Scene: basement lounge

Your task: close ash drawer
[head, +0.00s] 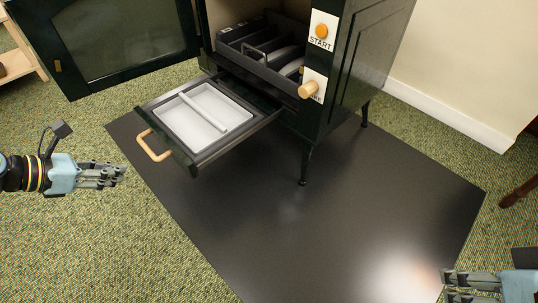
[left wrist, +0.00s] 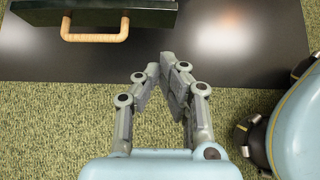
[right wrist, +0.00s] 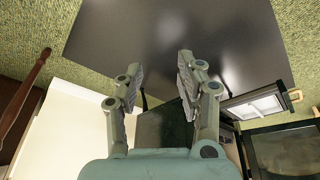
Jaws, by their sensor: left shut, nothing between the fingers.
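The ash drawer (head: 180,153) is pulled out from the dark green stove (head: 318,128). It has a light wooden handle (head: 154,146) on its front and a pale divided tray (head: 205,112) inside. The handle also shows at the top of the left wrist view (left wrist: 95,37). My left gripper (head: 122,175) is shut and empty, to the left of the handle and apart from it. My right gripper (head: 447,285) is at the lower right corner, far from the drawer. Its fingers stand apart with nothing between them in the right wrist view (right wrist: 160,70).
The stove's glazed door (head: 125,45) hangs open above and left of the drawer. A START button (head: 321,31) and a wooden knob (head: 308,89) are on the stove front. A dark floor plate (head: 300,225) lies under it. Green carpet is clear on the left.

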